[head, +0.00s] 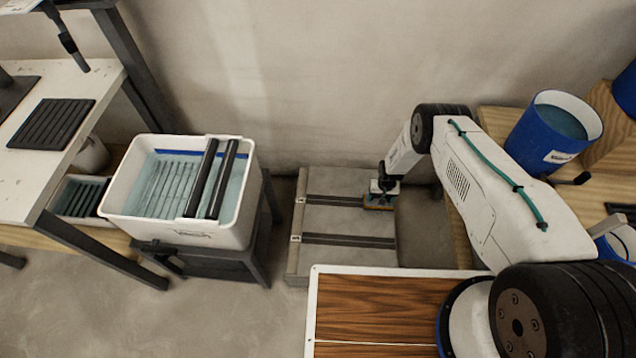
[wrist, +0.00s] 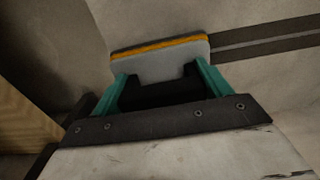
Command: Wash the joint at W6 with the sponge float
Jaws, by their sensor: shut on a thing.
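My gripper (head: 382,188) is low over the right end of the grey tiled slab (head: 345,220). Its teal fingers (wrist: 162,78) are shut on the sponge float (wrist: 160,55), a grey plate with an orange-yellow edge. The float (head: 378,206) is at the right end of the far dark joint (head: 335,200); whether it touches the surface I cannot tell. In the wrist view, dark joint strips (wrist: 270,35) run off to the right from the float. A second dark joint (head: 348,240) lies nearer. Small white tags sit at the joints' left ends, too small to read.
A white wash tub (head: 120,215) with water and two black rollers (head: 213,180) stands left of the slab. A wood-grain top (head: 375,310) lies in front. A blue bucket (head: 535,140) stands on a wooden bench at right. A wall is close behind the slab.

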